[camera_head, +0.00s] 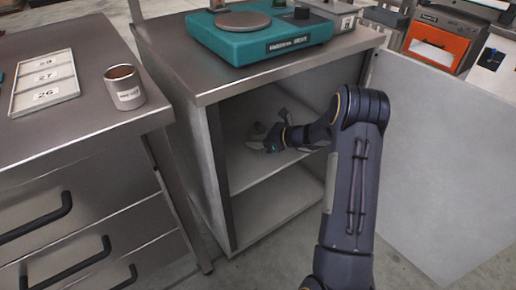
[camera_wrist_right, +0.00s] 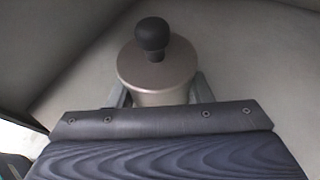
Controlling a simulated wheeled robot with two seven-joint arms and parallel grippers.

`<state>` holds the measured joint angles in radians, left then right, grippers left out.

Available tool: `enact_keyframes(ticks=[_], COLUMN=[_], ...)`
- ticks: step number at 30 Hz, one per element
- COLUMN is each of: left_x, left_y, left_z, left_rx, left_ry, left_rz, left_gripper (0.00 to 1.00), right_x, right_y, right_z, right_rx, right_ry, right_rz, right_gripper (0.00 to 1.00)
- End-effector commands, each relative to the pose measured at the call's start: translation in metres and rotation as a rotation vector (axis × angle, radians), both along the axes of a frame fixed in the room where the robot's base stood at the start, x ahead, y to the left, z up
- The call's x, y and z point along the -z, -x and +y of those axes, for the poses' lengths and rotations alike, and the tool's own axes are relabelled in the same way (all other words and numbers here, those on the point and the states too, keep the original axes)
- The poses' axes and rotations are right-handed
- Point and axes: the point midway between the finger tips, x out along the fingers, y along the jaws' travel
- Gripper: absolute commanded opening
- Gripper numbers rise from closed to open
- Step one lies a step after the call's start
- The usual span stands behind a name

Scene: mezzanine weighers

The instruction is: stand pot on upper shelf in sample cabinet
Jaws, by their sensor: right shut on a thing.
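The pot (camera_wrist_right: 158,75) is a pale metal can with a flat lid and a round black knob. In the right wrist view it looks upright, between the fingers of my right gripper (camera_wrist_right: 160,97), which is shut on it. In the head view my right gripper (camera_head: 272,139) reaches into the open sample cabinet (camera_head: 222,170), and the pot (camera_head: 257,131) shows small and partly hidden beside it. Both are over the upper shelf (camera_head: 262,165). I cannot tell whether the pot's base touches the shelf. My left gripper is not in view.
The cabinet door (camera_head: 440,150) stands open at the right. A lower shelf (camera_head: 270,210) below is empty where it shows. A teal weigher (camera_head: 260,35) stands on the cabinet top. A labelled metal cup (camera_head: 124,88) and a numbered tray (camera_head: 43,84) are on the left bench.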

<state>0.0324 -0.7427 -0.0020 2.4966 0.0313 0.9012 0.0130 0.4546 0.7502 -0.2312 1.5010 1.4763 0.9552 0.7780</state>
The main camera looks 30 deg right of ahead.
Motion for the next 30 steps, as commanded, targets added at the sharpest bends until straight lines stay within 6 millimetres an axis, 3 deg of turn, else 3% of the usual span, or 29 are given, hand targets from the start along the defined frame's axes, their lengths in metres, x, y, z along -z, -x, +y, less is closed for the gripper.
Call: enact_keyframes(ticks=[5,12,25,26,30], left_x=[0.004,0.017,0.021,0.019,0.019], left_y=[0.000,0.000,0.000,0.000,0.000], left_z=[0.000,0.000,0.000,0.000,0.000], left_rx=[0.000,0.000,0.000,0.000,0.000], left_ry=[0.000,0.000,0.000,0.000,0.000], left_rz=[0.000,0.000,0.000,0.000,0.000], left_gripper=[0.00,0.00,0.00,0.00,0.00], right_x=[0.008,0.040,0.046,0.046,0.045], right_y=[-0.006,-0.008,-0.008,-0.007,-0.007], right_z=[-0.006,-0.007,-0.008,-0.008,-0.008], right_rx=[0.001,0.001,0.001,0.001,0.001], right_ry=[-0.001,-0.003,0.000,0.000,0.000], right_rz=[-0.002,-0.001,-0.003,0.000,0.000], right_gripper=[0.12,0.12,0.12,0.49,0.67])
